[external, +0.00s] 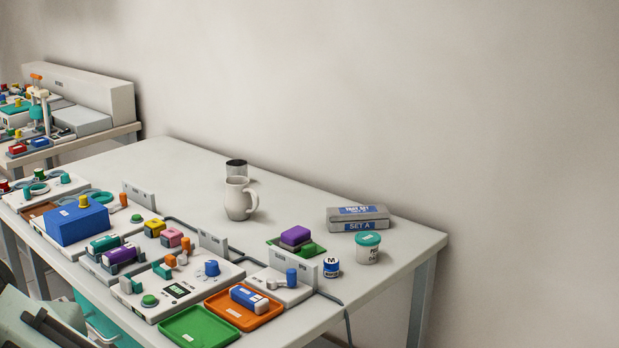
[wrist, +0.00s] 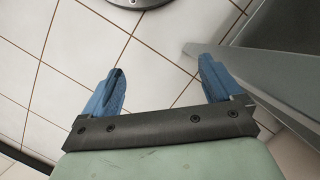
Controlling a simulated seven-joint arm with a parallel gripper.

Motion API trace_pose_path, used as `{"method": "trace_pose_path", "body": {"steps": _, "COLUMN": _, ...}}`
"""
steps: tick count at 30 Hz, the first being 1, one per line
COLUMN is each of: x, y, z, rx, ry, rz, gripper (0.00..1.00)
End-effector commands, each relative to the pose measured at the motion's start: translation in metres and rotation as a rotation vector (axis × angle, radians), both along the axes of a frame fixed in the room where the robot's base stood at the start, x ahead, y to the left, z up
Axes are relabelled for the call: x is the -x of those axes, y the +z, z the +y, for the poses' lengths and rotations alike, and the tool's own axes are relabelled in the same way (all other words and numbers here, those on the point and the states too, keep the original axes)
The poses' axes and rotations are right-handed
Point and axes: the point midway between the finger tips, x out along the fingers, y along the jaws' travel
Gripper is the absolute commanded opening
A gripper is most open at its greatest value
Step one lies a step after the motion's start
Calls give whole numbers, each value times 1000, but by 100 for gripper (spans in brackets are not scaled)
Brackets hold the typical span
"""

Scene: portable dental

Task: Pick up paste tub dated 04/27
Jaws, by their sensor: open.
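A white tub (external: 368,254) with a teal lid stands upright near the right end of the table in the external view. Its label is too small to read for a date. My gripper (wrist: 160,66) shows in the wrist view with its two blue fingers wide apart and nothing between them. It is over tiled floor, away from the tub, and the tub is not in the wrist view. In the external view a pale green part of my arm shows at the lower left corner.
The table's right corner is clear.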

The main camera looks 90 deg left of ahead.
Motion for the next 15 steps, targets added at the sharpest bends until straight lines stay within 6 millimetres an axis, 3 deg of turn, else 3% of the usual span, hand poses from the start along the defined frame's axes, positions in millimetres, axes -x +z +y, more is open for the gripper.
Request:
{"method": "trace_pose_path", "body": {"steps": 1, "x": -24, "y": 5, "z": 1, "rx": -4, "ry": -2, "rz": -36, "gripper": 92}}
{"method": "trace_pose_path", "body": {"steps": 3, "x": -50, "y": 14, "z": 2, "rx": -10, "ry": -5, "rz": -81, "gripper": 92}}
{"method": "trace_pose_path", "body": {"steps": 15, "x": -188, "y": 83, "z": 19, "rx": -48, "ry": 24, "rz": -303, "gripper": 92}}
